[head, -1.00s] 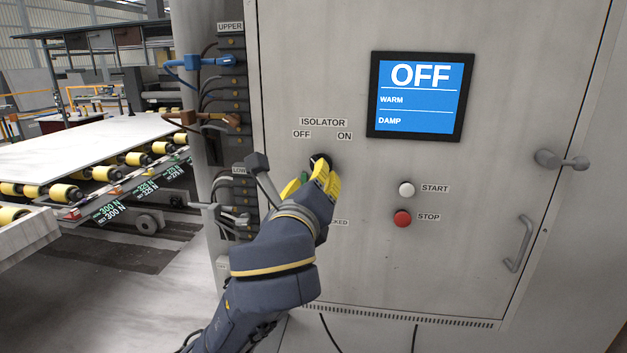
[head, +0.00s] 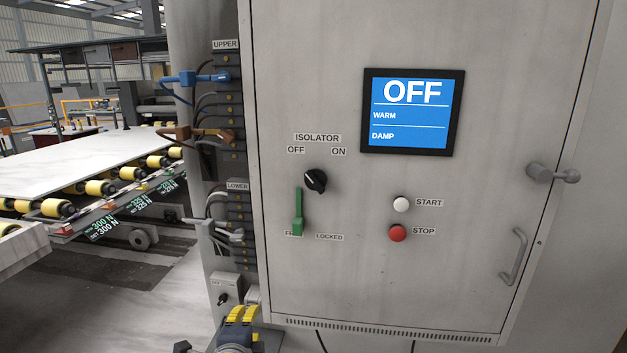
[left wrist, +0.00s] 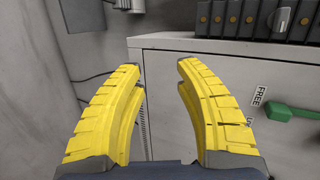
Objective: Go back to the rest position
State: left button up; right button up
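My left gripper (head: 240,314) is low at the bottom of the head view, below and left of the cabinet's controls. In the left wrist view its yellow fingers (left wrist: 160,105) are apart, with nothing between them. It touches none of the controls. The black isolator knob (head: 316,181) sits under the OFF and ON labels; its exact setting is too small to tell. The green lever (head: 298,212) stands upright over the FREE label, left of LOCKED. It also shows in the left wrist view (left wrist: 292,112). My right gripper is not in view.
The grey cabinet (head: 345,275) carries a screen (head: 412,110) reading OFF, WARM, DAMP, with a white START button (head: 401,204) and red STOP button (head: 397,233). Terminal blocks and cables (head: 232,120) line its left side. A roller conveyor (head: 100,188) with a slab (head: 80,160) stands left.

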pick_arm(q)
jog(key=s+a+f+n+g+y, duration=0.25)
jog(key=s+a+f+n, duration=0.25)
jog(key=s+a+f, duration=0.6)
jog(key=s+a+f+n+g+y, duration=0.25)
jog(key=s+a+f+n, duration=0.35)
jog(key=s+f, duration=0.8)
jog(key=s+d+f+g+h, duration=0.2)
jog(key=d+f, duration=0.1)
jog(key=f, duration=1.3)
jog(key=s+d+f+g+h, duration=0.2)
jog(key=d+f, duration=0.1)
jog(key=f, duration=1.3)
jog(key=s+f+n+g+h, duration=0.1)
jog(key=s+f+n+g, duration=0.1)
jog(key=s+f, duration=1.6)
jog(key=s, duration=0.3)
jog(key=shift+a+f+n+g+h, duration=0.2)
jog(key=shift+a+n+g+h, duration=0.1)
jog(key=shift+a, duration=0.05)
